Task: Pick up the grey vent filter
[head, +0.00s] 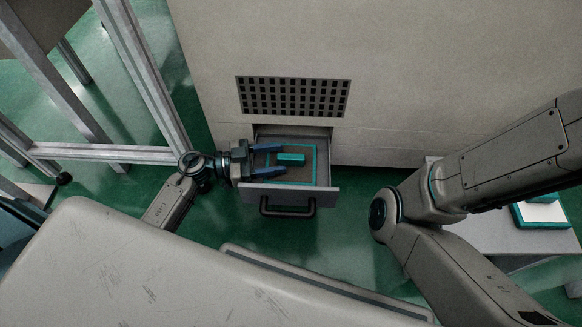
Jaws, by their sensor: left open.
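The grey vent filter (308,172) is a flat, dark grey square panel with a teal rim and a teal block-shaped handle (291,159) on top. It lies in the open drawer (328,200) below the cabinet's vent grille. My left gripper (282,160) reaches in from the left over the drawer, jaws open. Its blue fingers lie on the far and near sides of the handle's left end in this view; I cannot tell their height over it or whether they touch. Part of the panel is hidden under the gripper. My right gripper is out of view.
The cabinet front (400,90) with a dark grille (293,97) stands behind the drawer. A metal frame (150,80) rises at the left. A similar white panel with teal rim (541,213) lies on a grey surface (490,237) at right. The drawer has a dark handle (288,211).

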